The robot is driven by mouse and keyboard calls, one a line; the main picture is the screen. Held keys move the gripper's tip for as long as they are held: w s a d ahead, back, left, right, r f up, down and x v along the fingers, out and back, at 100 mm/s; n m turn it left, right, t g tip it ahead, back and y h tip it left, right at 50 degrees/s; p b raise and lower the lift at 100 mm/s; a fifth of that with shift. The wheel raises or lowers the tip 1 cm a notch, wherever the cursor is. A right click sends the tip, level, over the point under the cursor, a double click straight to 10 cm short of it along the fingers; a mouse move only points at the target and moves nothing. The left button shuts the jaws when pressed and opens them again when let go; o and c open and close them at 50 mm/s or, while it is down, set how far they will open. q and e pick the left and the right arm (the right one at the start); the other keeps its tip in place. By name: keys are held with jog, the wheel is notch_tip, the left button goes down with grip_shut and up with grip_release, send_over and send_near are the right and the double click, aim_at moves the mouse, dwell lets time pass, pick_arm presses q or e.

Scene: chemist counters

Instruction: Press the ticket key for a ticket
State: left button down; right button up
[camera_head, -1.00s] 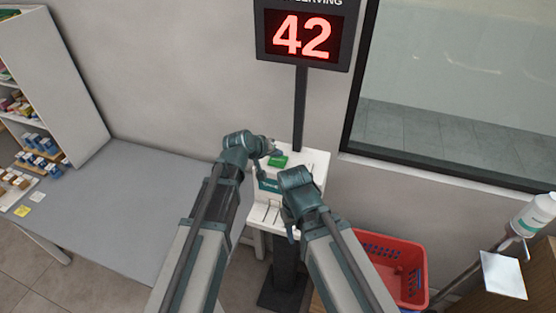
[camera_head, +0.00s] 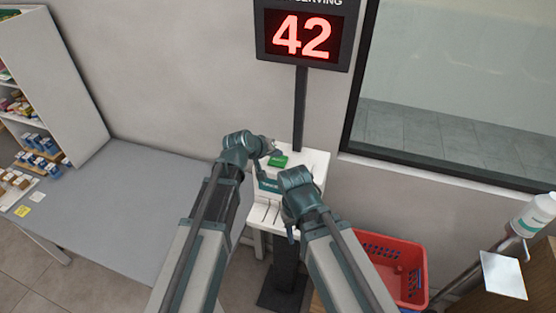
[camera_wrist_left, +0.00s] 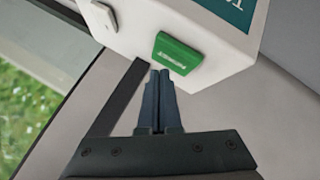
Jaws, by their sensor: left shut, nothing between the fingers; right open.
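A green key (camera_head: 278,161) with small light lettering sits on the white ticket machine (camera_head: 318,165). In the left wrist view the green key (camera_wrist_left: 177,54) is just beyond my left gripper (camera_wrist_left: 159,72). Its two fingers are shut together with nothing between them, and their tips are close to the key's near edge; I cannot tell whether they touch. In the head view my left gripper (camera_head: 271,144) is at the machine's back left, mostly hidden by its wrist. My right gripper (camera_head: 291,234) points down by the machine's front, mostly hidden behind its own wrist; it is open.
A display (camera_head: 302,35) reading 42 stands on a dark post behind the machine. A white key (camera_wrist_left: 100,18) shows at the machine's edge. A grey counter (camera_head: 120,200) is at the left, mostly bare. A red basket (camera_head: 412,262) is at the lower right.

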aim_at(277, 162)
pick_arm(q)
jog(key=shift+f, duration=0.1)
jog(key=shift+f+b, duration=0.3)
jog(key=shift+b, duration=0.15)
jog(key=shift+f+b, duration=0.45)
jog(key=shift+f, duration=0.05)
dwell(0.5)
jog(key=shift+r, duration=0.1)
jog(key=shift+r+p, duration=0.85)
jog(key=shift+p, duration=0.05)
notch_tip(277, 162, up, 5)
jog(key=p, duration=0.5)
dwell(0.4)
